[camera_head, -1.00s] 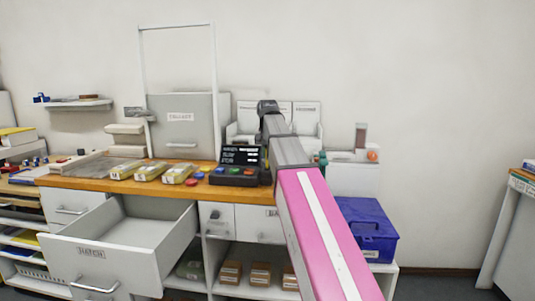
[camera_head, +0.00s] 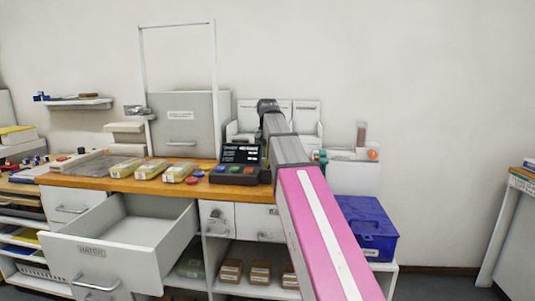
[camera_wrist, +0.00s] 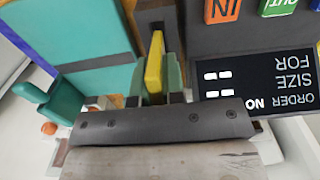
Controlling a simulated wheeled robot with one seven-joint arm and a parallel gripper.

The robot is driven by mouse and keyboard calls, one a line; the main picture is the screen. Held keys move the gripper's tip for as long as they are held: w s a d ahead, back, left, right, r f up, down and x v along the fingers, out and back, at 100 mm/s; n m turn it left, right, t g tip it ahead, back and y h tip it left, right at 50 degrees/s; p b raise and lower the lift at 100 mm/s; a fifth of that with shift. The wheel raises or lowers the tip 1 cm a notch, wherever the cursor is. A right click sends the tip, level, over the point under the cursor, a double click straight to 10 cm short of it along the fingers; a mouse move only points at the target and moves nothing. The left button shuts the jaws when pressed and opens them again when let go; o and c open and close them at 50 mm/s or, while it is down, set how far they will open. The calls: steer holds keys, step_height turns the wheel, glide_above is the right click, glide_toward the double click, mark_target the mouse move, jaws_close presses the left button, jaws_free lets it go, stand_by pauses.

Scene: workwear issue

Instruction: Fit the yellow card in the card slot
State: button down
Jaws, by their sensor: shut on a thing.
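The yellow card (camera_wrist: 154,66) is held edge-on between the green fingertips of my gripper (camera_wrist: 157,78) in the wrist view. My gripper is shut on it. The card's far end points at a dark grey part with a recess (camera_wrist: 155,14), which looks like the card slot. I cannot tell whether the card's tip is inside it or just short of it. In the head view my arm hides the gripper and card, just right of the black terminal (camera_head: 238,174).
The terminal's screen (camera_wrist: 258,92) and its coloured buttons lie close to the right of my gripper in the wrist view. A teal object (camera_wrist: 68,40) stands on the left. In the head view an open drawer (camera_head: 140,245) juts out below the wooden counter (camera_head: 120,185). A blue box (camera_head: 365,225) is at the right.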

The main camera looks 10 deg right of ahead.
steer(key=shift+f, duration=1.65)
stand_by(0.6)
steer(key=c, duration=1.1)
jaws_free()
steer(key=shift+c, duration=0.2)
steer(key=shift+r, duration=0.1)
steer(key=shift+r, duration=4.35)
